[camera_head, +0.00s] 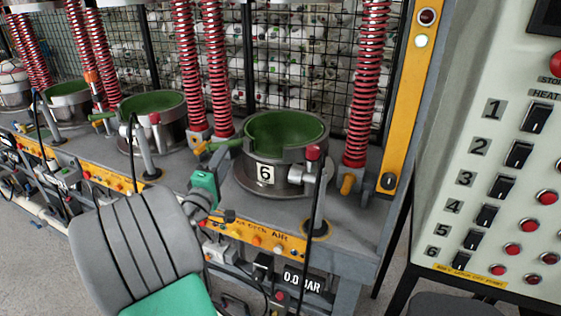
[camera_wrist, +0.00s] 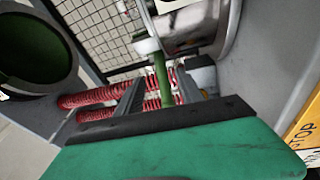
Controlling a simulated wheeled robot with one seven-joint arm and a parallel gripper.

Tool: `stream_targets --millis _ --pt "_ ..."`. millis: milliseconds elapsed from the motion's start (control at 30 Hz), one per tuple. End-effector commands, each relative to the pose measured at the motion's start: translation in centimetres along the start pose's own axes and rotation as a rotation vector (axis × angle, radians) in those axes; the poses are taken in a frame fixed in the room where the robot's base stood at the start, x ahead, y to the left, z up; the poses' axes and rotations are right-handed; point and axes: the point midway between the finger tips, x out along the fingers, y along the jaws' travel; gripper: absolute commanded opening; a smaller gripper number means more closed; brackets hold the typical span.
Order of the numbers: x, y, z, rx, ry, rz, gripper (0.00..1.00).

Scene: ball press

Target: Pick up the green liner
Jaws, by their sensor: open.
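The green liner (camera_head: 286,128) is a bowl seated in the round metal mould marked 6 (camera_head: 266,173) in the head view. Its green handle-like tab (camera_head: 222,145) sticks out to the left over the rim. In the wrist view, a green bar (camera_wrist: 162,72), apparently this tab, runs between my two grey fingers. My gripper (camera_wrist: 159,84) is open, with one finger on each side of the bar. I cannot tell whether either finger touches it. In the head view, my gripper (camera_head: 205,187) shows its green body just left of the mould, below the tab; the fingers are hard to make out.
Red springs (camera_head: 213,70) stand behind the mould, and another (camera_head: 366,80) at its right. A post with a red cap (camera_head: 313,155) and a black hose stands at its front. More moulds with green liners (camera_head: 152,103) line the bench leftward. A control panel (camera_head: 490,170) stands right.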

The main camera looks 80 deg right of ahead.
Motion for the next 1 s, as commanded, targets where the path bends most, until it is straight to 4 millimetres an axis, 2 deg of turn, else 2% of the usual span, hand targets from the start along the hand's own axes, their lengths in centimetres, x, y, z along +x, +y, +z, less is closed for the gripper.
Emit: stream_targets --millis 33,400,633,1000 --pt "0.8 0.5 0.0 0.003 -0.003 0.001 0.45" --pt "6.5 0.0 -0.5 0.008 -0.001 -0.002 0.45" --pt "6.7 -0.1 -0.6 0.009 0.001 -0.002 0.45" --pt "6.7 -0.1 -0.6 0.01 0.002 -0.003 0.15"
